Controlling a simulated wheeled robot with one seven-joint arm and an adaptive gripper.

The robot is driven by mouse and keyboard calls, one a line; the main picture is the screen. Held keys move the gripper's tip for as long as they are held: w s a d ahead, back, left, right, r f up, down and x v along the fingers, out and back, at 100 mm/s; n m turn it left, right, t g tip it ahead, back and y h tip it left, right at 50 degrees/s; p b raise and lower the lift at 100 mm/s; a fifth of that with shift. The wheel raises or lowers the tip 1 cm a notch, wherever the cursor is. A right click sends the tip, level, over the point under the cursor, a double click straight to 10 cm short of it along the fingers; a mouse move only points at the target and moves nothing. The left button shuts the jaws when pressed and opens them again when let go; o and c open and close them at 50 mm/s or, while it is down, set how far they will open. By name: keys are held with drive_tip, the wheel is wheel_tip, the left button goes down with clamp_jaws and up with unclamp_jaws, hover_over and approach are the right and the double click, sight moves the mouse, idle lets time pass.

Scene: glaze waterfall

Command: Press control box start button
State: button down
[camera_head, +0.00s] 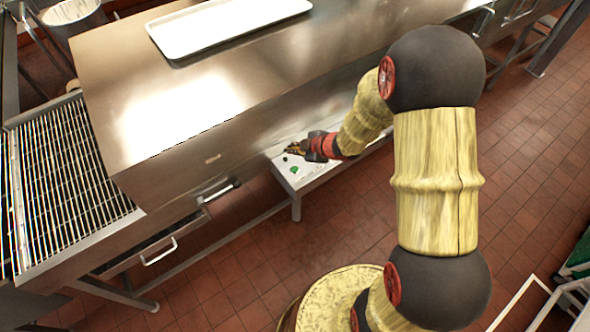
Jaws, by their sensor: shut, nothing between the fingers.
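The control box (304,181) is a pale grey panel low against the side of the steel machine. A green button (294,169) shows on its top face, with a small dark spot near its left edge. My gripper (290,149) is at the far edge of the box top, beyond the green button in the picture. Its fingers look shut and empty. Whether the fingertips touch the panel cannot be told. Part of the box top is hidden behind my gripper and wrist.
The steel machine housing (130,110) overhangs the box closely on the far side, with a white tray (225,27) on top. A wire-grid conveyor (65,180) is at left. A drawer handle (160,252) sticks out lower left. Tiled floor (330,225) is open in front.

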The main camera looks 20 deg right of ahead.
drive_tip(key=shift+f, duration=0.15)
drive_tip(key=b, duration=0.7)
hover_over(294, 171)
wheel_tip(294, 171, down, 7)
drive_tip(key=shift+w+f, duration=0.1)
drive_tip(key=shift+f, duration=0.05)
drive_tip(key=shift+f+b, duration=0.5)
drive_tip(key=shift+f, duration=0.15)
idle(0.5)
drive_tip(key=shift+f, duration=0.35)
drive_tip(key=shift+f+b, duration=0.45)
drive_tip(key=shift+f, duration=0.05)
idle(0.6)
drive_tip(key=shift+r, duration=0.2)
drive_tip(key=shift+r+p, duration=0.7)
drive_tip(key=shift+p, duration=0.25)
